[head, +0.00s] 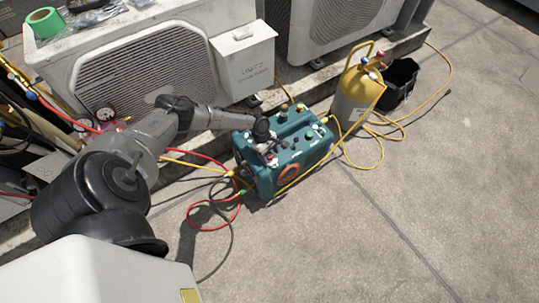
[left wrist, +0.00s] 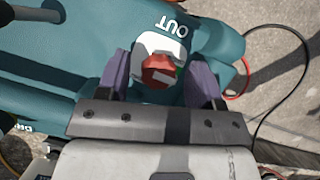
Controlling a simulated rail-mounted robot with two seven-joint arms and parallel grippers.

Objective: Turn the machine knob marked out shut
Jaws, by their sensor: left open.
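The teal machine (head: 290,175) stands on the paved roof in the head view. In the left wrist view its surface (left wrist: 60,70) carries the white marking OUT (left wrist: 174,26). Next to the marking is a red knob (left wrist: 159,69) with a white patch on it, on a pale plate. My left gripper (head: 267,150) is over the left part of the machine's top. In the left wrist view its two fingers stand apart on either side of the red knob, and I cannot tell whether they touch it. My right gripper is not in view.
A yellow-topped cylinder (head: 356,97) and a black bin (head: 399,82) stand right of the machine. Yellow and red hoses (head: 217,226) lie around it. Condenser units (head: 160,65) stand behind. The paving at the right front is mostly clear.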

